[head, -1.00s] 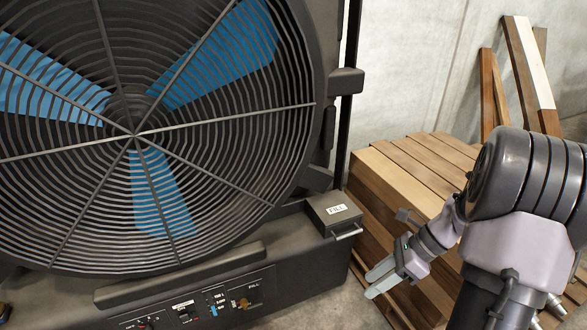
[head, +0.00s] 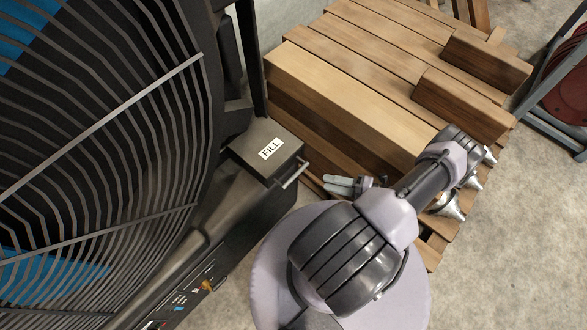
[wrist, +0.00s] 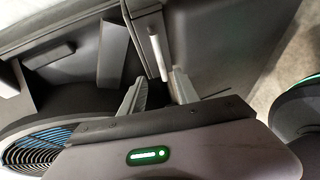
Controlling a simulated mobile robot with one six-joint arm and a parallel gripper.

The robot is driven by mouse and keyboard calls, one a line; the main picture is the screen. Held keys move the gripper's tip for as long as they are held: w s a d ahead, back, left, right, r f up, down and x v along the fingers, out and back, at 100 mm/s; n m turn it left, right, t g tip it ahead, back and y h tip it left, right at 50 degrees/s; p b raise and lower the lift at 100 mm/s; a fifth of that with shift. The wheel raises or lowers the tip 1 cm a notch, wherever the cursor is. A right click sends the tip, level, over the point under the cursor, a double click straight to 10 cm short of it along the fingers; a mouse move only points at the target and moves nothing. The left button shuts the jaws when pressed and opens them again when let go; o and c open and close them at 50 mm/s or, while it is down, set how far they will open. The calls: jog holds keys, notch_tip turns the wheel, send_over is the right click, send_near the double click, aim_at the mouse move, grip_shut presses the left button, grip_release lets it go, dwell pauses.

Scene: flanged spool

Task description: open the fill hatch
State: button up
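The fill hatch (head: 258,146) is a dark box-shaped lid with a white FILL label, on the fan housing's corner in the head view. It looks closed. Its light metal bar handle (head: 293,174) sticks out from the front right side. My gripper (head: 334,185) is to the right of the handle in the head view, apart from it. In the wrist view the handle (wrist: 158,56) stands just ahead of my gripper (wrist: 160,88), in line with the gap between the fingers. The fingers are apart with nothing between them.
The large fan grille (head: 110,130) fills the left, with a control panel (head: 185,297) low on the housing. A stack of wooden boards (head: 350,95) stands close behind my gripper. A dark metal frame (head: 555,125) with a red reel is at far right. Concrete floor (head: 500,260) is clear at lower right.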

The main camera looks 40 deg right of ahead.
aim_at(295, 174)
jog(key=b+x, duration=0.1)
jog(key=x, duration=1.2)
jog(key=shift+b, duration=0.4)
grip_shut()
dwell(0.4)
